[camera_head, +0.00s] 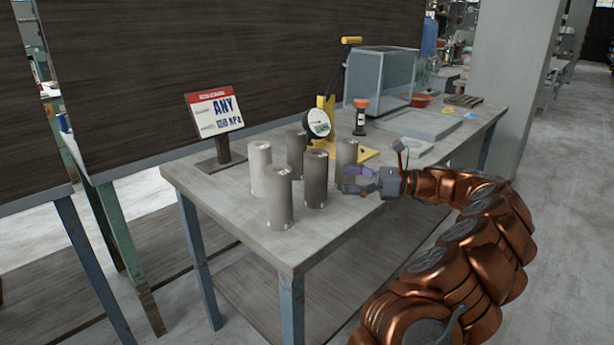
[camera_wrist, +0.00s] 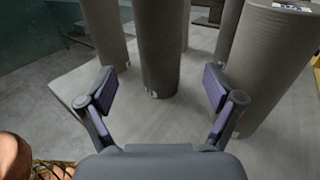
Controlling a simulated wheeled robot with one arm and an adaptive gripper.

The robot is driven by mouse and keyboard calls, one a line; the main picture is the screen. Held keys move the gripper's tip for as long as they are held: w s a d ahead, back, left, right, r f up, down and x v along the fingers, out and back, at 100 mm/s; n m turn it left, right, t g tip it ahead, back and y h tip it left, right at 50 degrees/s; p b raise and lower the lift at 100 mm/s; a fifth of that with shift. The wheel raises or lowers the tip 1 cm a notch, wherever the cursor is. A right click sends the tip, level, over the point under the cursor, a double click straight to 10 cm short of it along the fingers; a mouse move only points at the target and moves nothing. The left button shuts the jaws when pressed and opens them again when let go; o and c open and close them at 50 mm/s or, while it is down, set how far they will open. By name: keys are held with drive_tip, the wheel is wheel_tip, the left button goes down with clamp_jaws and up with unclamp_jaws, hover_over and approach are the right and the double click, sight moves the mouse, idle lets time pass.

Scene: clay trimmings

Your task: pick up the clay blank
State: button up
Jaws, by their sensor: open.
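Several upright clay blanks stand in a group on the grey table. In the head view a dark blank (camera_head: 315,180) is the nearest to my gripper's left. A paler blank (camera_head: 279,198) stands at the front, a light one (camera_head: 260,165) at the left, and a greyish one (camera_head: 347,158) at the right. My gripper (camera_head: 358,181) is open and empty, low over the table, right of the dark blank. In the wrist view a dark blank (camera_wrist: 158,45) stands ahead, centred between the spread fingers (camera_wrist: 160,90) and apart from them.
In the wrist view another blank (camera_wrist: 265,65) stands close beyond the right finger, and one (camera_wrist: 104,30) at the left. A sign (camera_head: 214,110) reading "ANY" stands behind the group. A yellow press with a dial gauge (camera_head: 318,123) and a clear-sided box (camera_head: 378,80) stand farther back.

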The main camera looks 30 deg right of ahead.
sight(316, 176)
drive_tip(key=b+x, duration=0.1)
drive_tip(key=x, duration=0.7)
drive_tip(key=shift+r, duration=0.1)
clamp_jaws()
idle(0.7)
